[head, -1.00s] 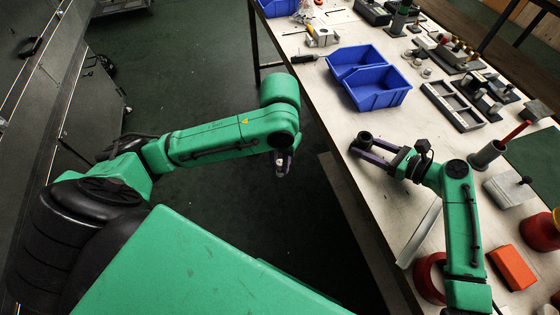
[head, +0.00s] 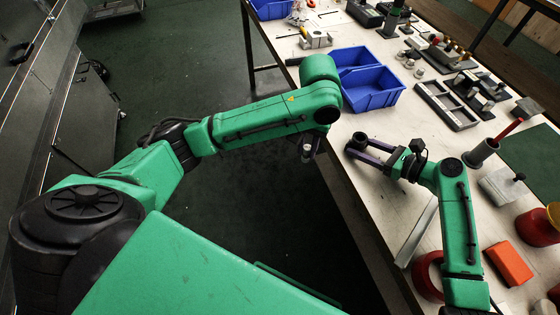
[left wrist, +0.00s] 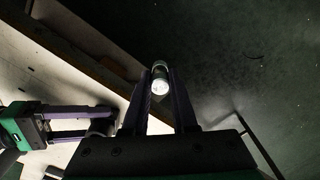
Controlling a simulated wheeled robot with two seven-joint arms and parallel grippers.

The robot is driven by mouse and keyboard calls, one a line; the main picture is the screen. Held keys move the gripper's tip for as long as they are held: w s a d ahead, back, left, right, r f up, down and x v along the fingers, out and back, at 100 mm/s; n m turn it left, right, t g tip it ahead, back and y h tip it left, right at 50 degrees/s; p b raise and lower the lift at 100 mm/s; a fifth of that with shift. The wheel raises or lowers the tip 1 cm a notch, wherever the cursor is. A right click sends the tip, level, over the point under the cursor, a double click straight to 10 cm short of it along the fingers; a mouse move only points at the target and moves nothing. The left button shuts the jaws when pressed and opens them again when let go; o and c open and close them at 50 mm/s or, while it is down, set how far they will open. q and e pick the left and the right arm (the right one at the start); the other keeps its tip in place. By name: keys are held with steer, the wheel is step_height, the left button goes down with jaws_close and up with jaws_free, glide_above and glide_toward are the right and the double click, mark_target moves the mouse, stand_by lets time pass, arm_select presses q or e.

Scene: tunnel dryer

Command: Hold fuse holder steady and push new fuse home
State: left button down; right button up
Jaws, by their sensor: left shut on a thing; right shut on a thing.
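The new fuse (head: 307,147) is a small pale cylinder with a metal end, held in my left gripper (head: 308,154) over the dark floor, just left of the bench edge. In the left wrist view the fuse (left wrist: 160,82) sits between the two fingertips, its bright round end showing. The fuse holder (head: 361,138) is a dark round cup-like piece near the bench's left edge. My right gripper (head: 360,147) is shut on it, its fingers reaching in from the right. The holder also shows in the left wrist view (left wrist: 103,126). The fuse and holder are apart.
Blue bins (head: 372,88) stand on the bench (head: 400,130) behind the grippers. A grey divided tray (head: 447,106), a grey cup with a red rod (head: 483,151) and an orange box (head: 509,264) lie to the right. Open floor lies left of the bench.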

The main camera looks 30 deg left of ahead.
steer(key=shift+w+f, duration=0.1)
steer(key=shift+d, duration=0.1)
arm_select(q)
steer(key=w+d+r, duration=0.9)
steer(key=d+r, duration=0.2)
steer(key=r, duration=0.1)
steer(key=shift+w+d, duration=0.2)
steer(key=shift+w, duration=0.2)
steer(key=shift+f, duration=2.9)
steer(key=shift+f, duration=1.6)
steer(key=c, duration=0.6)
jaws_free()
